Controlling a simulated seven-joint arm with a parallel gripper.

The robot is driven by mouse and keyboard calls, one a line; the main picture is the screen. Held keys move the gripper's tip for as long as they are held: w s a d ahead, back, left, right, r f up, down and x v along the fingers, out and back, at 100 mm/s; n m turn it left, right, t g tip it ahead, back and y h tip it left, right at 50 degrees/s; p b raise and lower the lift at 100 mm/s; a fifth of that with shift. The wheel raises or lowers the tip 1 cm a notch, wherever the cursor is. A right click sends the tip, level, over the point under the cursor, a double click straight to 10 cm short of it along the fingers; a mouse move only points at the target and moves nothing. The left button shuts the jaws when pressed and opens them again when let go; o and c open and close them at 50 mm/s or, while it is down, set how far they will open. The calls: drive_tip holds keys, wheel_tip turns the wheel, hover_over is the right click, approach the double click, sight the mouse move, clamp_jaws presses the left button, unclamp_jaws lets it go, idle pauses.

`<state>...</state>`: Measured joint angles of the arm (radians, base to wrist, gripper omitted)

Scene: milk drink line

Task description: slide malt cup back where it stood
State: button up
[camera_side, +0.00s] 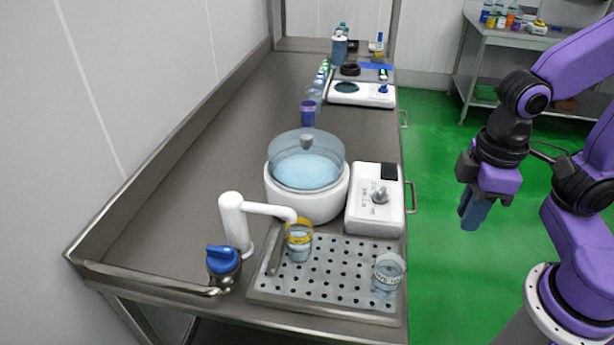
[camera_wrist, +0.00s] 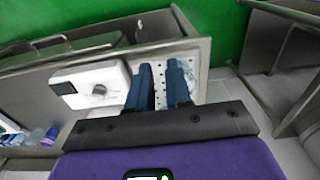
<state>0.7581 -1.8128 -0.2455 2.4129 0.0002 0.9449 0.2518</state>
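Several cups are in view, and I cannot tell from their markings which is the malt cup. A clear cup with a yellow band (camera_side: 299,243) stands on the perforated drip tray (camera_side: 335,290) below the white spout. A clear cup with a pale printed band (camera_side: 388,275) stands at the tray's right end. A purple cup (camera_side: 308,113) stands farther back on the counter. My gripper (camera_side: 470,222) hangs over the green floor, right of the counter and apart from every cup. In the wrist view its blue fingers (camera_wrist: 160,72) are apart with nothing seen between them.
A white round tank with a clear lid (camera_side: 307,172) and a white control box (camera_side: 376,200) stand behind the tray. The white spout (camera_side: 236,222) and blue-topped knob (camera_side: 223,262) are at its left. Metal handles jut from the counter's right side. The middle-left counter is clear.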

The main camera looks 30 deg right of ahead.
drive_tip(key=w+a+r+m, duration=0.3)
drive_tip(key=w+a+m, duration=0.6)
drive_tip(key=w+m, duration=0.15)
drive_tip(key=r+m, duration=0.2)
drive_tip(key=m, duration=1.2)
hover_over(308, 236)
drive_tip(key=shift+f, duration=0.1)
drive_tip(key=shift+f, duration=0.1)
wheel_tip(308, 236, down, 17)
drive_tip(key=shift+w+f, duration=0.1)
drive_tip(key=shift+w, duration=0.05)
clamp_jaws()
